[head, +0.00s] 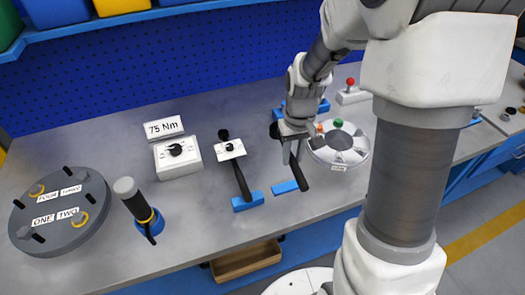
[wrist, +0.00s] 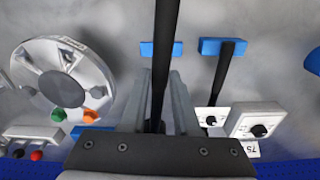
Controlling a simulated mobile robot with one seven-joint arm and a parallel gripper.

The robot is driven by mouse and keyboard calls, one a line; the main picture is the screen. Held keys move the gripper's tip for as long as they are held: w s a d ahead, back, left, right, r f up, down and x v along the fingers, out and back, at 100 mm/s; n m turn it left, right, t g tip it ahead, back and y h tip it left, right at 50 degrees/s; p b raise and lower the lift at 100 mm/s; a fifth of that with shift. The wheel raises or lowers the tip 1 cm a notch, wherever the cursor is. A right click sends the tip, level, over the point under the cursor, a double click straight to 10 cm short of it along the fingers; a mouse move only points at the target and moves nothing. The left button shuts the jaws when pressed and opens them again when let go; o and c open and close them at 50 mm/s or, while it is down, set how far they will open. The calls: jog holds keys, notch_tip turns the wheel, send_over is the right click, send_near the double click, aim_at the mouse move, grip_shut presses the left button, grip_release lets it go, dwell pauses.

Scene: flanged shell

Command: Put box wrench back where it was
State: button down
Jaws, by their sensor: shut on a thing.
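The box wrench, a long dark bar, is in my gripper (head: 294,146). Its black handle (head: 299,174) points down and toward the front in the head view. In the wrist view the wrench (wrist: 165,45) runs up the middle between the two grey fingers (wrist: 162,100), which are shut on it. A blue holder (head: 284,187) lies on the bench just left of the handle end; in the wrist view the holder (wrist: 146,49) is behind the wrench. I cannot tell whether they touch. The wrench's far end is hidden by my gripper.
A similar dark tool (head: 241,180) rests on a blue support (head: 248,201) to the left. A round flanged shell (head: 350,158) with coloured caps stands close on the right. A white dial box (head: 178,156) and a dark round plate (head: 75,240) are farther left. The front bench strip looks clear.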

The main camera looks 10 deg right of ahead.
jog(key=shift+s+d+f+n+b, duration=0.15)
jog(key=shift+s+d+f+b, duration=0.1)
jog(key=shift+s+b, duration=0.3)
jog(key=shift+s+d+f+n+b, duration=0.15)
jog(key=shift+s+d+b, duration=0.1)
jog(key=shift+s+b, duration=0.25)
jog(key=shift+s+d+r, duration=0.15)
jog(key=shift+s+r, duration=0.15)
jog(key=w+a+f, duration=0.1)
jog(key=w+f, duration=0.1)
jog(key=w, duration=0.1)
jog(key=w+a+f, duration=0.1)
jog(key=w+f, duration=0.1)
jog(key=w, duration=0.2)
jog(key=w+a+f+b, duration=0.1)
jog(key=w+f, duration=0.1)
jog(key=w, duration=0.2)
jog(key=shift+f, duration=0.4)
jog(key=shift+f+b, duration=0.3)
jog(key=shift+f, duration=1.65)
jog(key=shift+f, duration=0.15)
jog(key=c, duration=0.6)
grip_release()
jog(key=shift+s, duration=0.1)
jog(key=shift+c, duration=0.2)
